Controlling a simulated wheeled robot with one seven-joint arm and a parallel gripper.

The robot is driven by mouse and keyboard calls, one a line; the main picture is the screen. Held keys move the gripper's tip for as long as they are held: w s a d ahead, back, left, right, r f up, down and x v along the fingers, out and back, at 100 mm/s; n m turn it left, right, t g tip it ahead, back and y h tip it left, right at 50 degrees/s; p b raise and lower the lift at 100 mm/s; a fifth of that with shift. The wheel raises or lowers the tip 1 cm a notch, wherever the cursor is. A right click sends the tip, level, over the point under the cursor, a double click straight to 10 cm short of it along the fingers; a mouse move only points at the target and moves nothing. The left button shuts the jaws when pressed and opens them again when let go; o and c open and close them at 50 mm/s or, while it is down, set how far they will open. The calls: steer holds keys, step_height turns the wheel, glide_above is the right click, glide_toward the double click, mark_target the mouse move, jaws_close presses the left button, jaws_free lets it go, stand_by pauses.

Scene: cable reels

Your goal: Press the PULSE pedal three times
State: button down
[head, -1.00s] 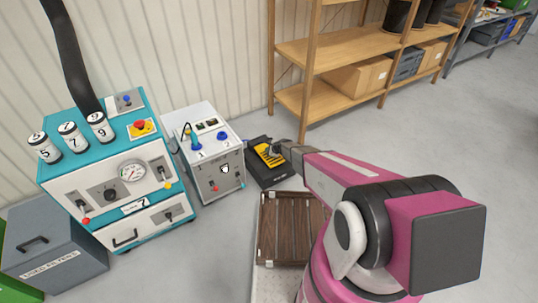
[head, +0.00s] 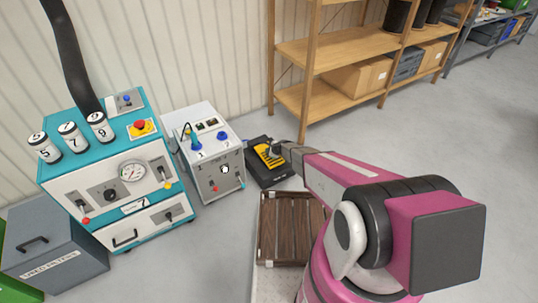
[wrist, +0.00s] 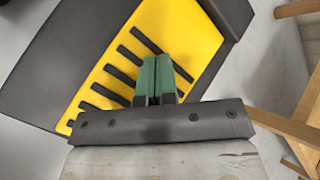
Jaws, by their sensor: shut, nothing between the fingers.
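The pedal (head: 264,154) is a yellow plate with black ribs in a dark housing, on the floor to the right of the white cabinet. In the wrist view the yellow pedal plate (wrist: 148,38) fills the upper middle. My gripper (wrist: 158,70) is shut and empty, its green fingertips together over the ribbed part of the plate. In the head view my gripper (head: 275,150) is at the pedal's right side. I cannot tell whether the fingertips touch the plate or how far it is pressed. No PULSE label is readable.
The white cabinet (head: 218,173) with blue knobs stands left of the pedal, and a teal machine (head: 120,190) farther left. A slatted brown crate (head: 282,236) lies in front of the pedal. A wooden shelf (head: 345,50) stands behind at the right. Open floor is at the right.

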steer(key=shift+f, duration=0.85)
stand_by(0.7)
steer(key=shift+r, duration=1.65)
steer(key=shift+r, duration=2.55)
stand_by(0.4)
step_height(320, 180, up, 4)
steer(key=shift+f, duration=0.15)
stand_by(0.4)
